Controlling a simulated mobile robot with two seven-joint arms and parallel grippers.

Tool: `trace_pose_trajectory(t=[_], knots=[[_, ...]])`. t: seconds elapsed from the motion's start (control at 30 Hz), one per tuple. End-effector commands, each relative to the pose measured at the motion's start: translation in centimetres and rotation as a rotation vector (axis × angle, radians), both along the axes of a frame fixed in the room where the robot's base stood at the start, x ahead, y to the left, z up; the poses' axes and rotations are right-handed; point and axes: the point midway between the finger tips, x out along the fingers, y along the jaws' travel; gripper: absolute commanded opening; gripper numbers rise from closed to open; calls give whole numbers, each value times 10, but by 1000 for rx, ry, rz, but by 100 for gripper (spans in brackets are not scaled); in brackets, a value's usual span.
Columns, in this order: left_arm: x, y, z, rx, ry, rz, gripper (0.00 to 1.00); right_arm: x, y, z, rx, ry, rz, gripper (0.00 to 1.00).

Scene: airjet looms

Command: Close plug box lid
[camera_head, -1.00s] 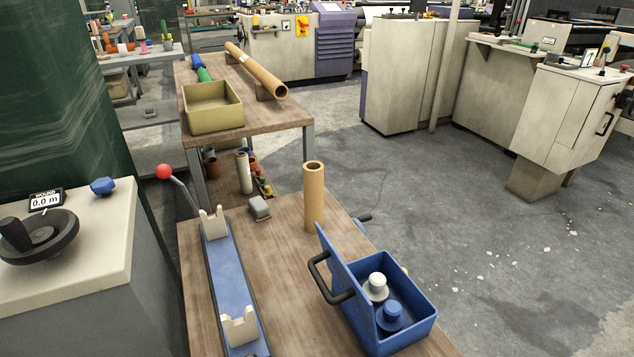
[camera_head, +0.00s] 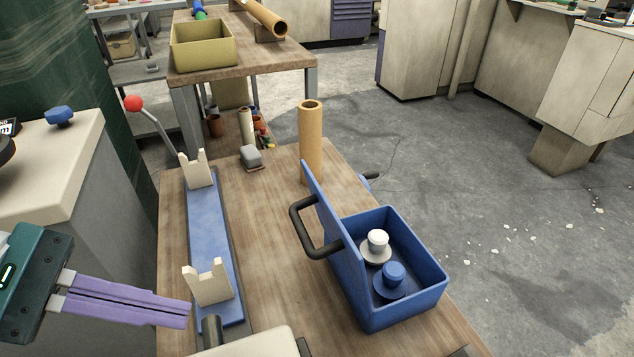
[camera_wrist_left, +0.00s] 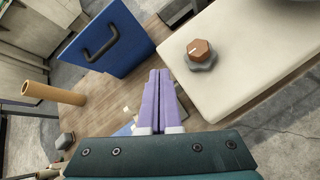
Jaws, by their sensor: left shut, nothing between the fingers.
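The blue plug box (camera_head: 405,315) stands on the wooden table's right side. Its blue lid (camera_head: 335,235) is open, upright along the box's left edge, with a black handle (camera_head: 312,232) facing left. Inside are a white plug (camera_head: 377,242) and a blue plug (camera_head: 392,280). My left gripper (camera_head: 190,314), with purple fingers, is shut and empty at the left, well apart from the lid. The left wrist view shows the gripper (camera_wrist_left: 158,75) and, beyond it to the left, the lid's outer face (camera_wrist_left: 120,50) with its handle. My right gripper is out of view.
A blue rack (camera_head: 207,225) with cream cradles lies between the gripper and the box. A cardboard tube (camera_head: 311,145) stands behind the lid. A lever with a red knob (camera_head: 133,103) rises at the left. Bare tabletop lies between rack and lid.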

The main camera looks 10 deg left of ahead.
Motion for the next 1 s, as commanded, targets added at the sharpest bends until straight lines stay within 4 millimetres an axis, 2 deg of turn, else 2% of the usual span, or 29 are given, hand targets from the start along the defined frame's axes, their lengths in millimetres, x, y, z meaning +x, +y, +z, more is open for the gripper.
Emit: trace_pose_trajectory(t=[0.03, 0.1, 0.23, 0.37, 0.57, 0.87, 1.0], knots=[[14, 12, -20, -81, 52, 100, 0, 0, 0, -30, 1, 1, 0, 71], [30, 27, -19, -200, 122, 228, 0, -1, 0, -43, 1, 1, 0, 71], [50, 47, -12, -355, 202, 377, 0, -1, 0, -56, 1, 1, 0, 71], [58, 50, -8, -409, 228, 420, 0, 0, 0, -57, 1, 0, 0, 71], [74, 26, -17, -413, 225, 417, 0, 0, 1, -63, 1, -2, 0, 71], [108, -24, -41, -411, 225, 415, 0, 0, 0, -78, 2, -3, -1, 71], [119, -41, -31, -408, 223, 414, 0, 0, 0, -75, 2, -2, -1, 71]])
